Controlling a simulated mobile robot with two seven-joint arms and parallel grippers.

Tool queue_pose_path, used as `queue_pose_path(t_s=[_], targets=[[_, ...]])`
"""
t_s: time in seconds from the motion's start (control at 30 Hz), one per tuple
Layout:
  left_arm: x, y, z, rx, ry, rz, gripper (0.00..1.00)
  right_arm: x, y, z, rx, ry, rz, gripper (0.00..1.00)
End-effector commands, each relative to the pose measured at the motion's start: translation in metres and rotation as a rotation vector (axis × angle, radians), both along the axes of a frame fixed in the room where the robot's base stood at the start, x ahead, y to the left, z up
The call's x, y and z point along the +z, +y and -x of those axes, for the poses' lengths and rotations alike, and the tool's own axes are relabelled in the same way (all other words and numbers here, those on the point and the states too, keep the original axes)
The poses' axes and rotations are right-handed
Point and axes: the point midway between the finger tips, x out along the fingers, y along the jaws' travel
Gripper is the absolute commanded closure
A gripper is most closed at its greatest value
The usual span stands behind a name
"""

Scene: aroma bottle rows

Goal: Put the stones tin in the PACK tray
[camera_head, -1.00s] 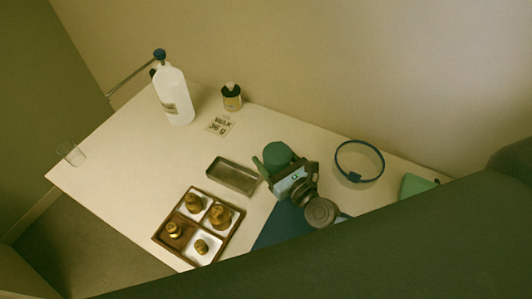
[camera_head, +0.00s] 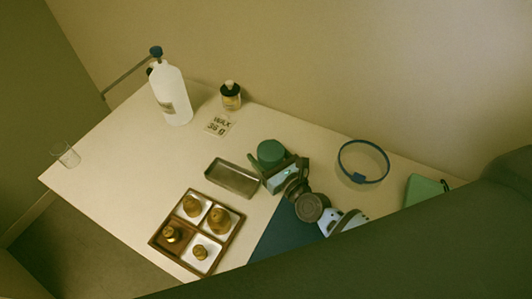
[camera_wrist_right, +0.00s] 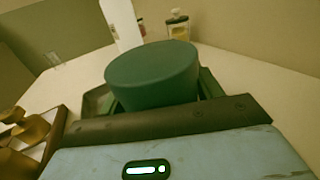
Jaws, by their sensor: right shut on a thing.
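A round dark green tin (camera_head: 270,152), which I take to be the stones tin, is near the middle of the table. My right gripper (camera_head: 277,163) is shut on it; no label on it can be read. In the right wrist view the tin (camera_wrist_right: 152,76) stands upright between the green fingers. I cannot tell whether it is off the table. An empty grey metal tray (camera_head: 211,178) lies just left of it, probably the PACK tray, though no lettering shows. Its edge also appears behind the tin in the wrist view (camera_wrist_right: 95,100). My left gripper is not in view.
A wooden four-part tray (camera_head: 159,243) holds brass weights in front. A white bottle (camera_head: 171,96), small amber bottle (camera_head: 231,97), WAX card (camera_head: 219,125) and glass (camera_head: 66,155) stand behind and left. A blue ring (camera_head: 363,161), green object (camera_head: 424,189) and dark mat (camera_head: 284,232) are right.

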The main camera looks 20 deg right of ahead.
Motion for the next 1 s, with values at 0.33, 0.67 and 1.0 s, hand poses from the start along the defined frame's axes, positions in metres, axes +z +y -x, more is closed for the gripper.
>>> queue_pose_path(t_s=[0.33,0.67,1.0], targets=[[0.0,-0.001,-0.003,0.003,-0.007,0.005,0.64,0.0,0.0,-0.001,-0.001,-0.006,-0.002,0.86],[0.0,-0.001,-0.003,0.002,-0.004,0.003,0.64,0.0,0.0,0.0,0.0,-0.002,0.0,0.14],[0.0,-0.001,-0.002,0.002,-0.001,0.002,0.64,0.001,-0.004,0.013,0.0,0.0,0.0,0.14]])
